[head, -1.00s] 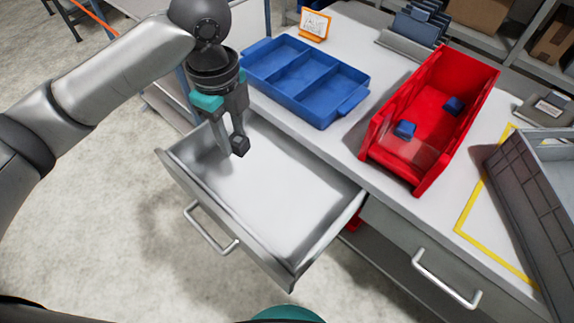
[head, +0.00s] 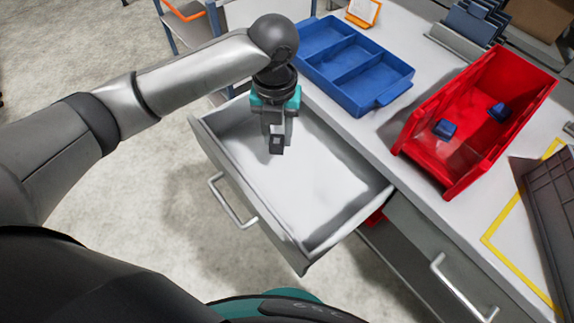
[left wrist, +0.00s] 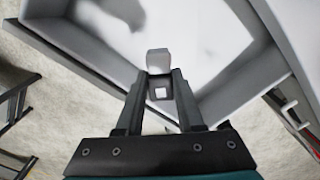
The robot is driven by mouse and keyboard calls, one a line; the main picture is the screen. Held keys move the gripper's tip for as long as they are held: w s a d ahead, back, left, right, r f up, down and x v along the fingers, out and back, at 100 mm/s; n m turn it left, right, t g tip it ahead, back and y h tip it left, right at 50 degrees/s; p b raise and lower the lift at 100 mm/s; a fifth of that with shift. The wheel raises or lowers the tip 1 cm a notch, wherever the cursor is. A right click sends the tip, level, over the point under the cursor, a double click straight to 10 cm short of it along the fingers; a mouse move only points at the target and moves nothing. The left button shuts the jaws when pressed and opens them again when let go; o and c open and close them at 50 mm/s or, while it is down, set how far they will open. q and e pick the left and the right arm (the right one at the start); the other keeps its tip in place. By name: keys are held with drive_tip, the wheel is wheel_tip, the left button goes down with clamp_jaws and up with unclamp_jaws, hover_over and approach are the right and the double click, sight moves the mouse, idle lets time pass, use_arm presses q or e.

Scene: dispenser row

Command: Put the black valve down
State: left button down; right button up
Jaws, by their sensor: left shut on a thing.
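The black valve (head: 276,145) is a small dark block in the head view. My left gripper (head: 275,133) points down and is shut on it, above the left part of an open drawer (head: 318,183). In the left wrist view the block (left wrist: 158,59) sticks out past the two fingertips (left wrist: 160,78) and looks grey in the light. The bare pale drawer floor lies beyond it. I cannot tell whether the block touches the floor. My right gripper is not in view.
A blue tray (head: 385,98) with compartments stands on the worktop behind the drawer. A red bin (head: 421,160) to its right holds two blue blocks (head: 445,129). Yellow tape (head: 508,258) marks the worktop at right. The drawer's walls surround the gripper's spot; its floor is otherwise clear.

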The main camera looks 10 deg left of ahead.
sight(279, 177)
use_arm(q)
wheel_tip(279, 177, down, 14)
drive_tip(key=b, duration=0.3)
drive_tip(key=shift+f, duration=0.2)
drive_tip(key=shift+r, duration=0.1)
drive_tip(key=c, duration=0.5)
unclamp_jaws()
wheel_tip(279, 177, up, 12)
drive_tip(key=p, duration=0.3)
